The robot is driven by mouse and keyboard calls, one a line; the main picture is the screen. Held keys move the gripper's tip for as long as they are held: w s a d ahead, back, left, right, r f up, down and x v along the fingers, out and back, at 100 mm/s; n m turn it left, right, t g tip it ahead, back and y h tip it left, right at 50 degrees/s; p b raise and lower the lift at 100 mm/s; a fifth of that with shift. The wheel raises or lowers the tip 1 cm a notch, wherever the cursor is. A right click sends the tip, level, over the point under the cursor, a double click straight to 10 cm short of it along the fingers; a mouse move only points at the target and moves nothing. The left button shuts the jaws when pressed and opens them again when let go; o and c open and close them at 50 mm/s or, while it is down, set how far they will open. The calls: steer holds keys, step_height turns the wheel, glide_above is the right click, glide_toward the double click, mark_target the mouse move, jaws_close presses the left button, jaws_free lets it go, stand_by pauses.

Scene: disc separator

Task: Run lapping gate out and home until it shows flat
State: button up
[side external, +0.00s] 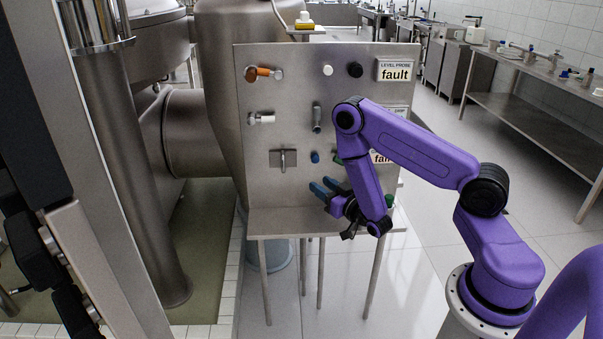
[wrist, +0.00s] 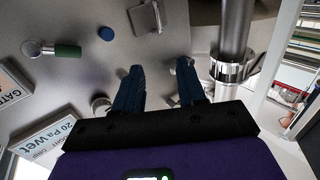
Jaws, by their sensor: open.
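A steel control panel (side external: 290,190) carries the controls. A green-handled control (side external: 338,158) is partly behind my arm; it shows plainly in the wrist view (wrist: 67,51). A label beginning "GATE" (wrist: 14,95) is cut off at the left of the wrist view. A small display reading "fau" (side external: 381,158) is partly hidden by my arm in the side view. My gripper (side external: 323,187) has blue fingers, apart and empty, low in front of the panel. Its fingers (wrist: 160,78) point at the panel in the wrist view. I cannot tell which control works the lapping gate.
The panel also bears an orange handle (side external: 263,73), a white handle (side external: 261,118), a grey lever (side external: 317,118), a T-shaped latch (side external: 283,159), a blue button (side external: 315,157) and a "LEVEL PROBE fault" display (side external: 394,73). A "20 Pa Wet" display (wrist: 58,133) shows too. A ledge (side external: 270,222) juts below.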

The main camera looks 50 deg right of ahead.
mark_target(283, 160)
steer(key=w+d, duration=0.1)
steer(key=w, duration=0.4)
steer(key=w+d, duration=0.1)
steer(key=w, duration=0.5)
steer(key=w+d, duration=0.1)
steer(key=w, duration=0.5)
steer(key=shift+d, duration=0.2)
jaws_close()
steer(key=shift+a, duration=0.15)
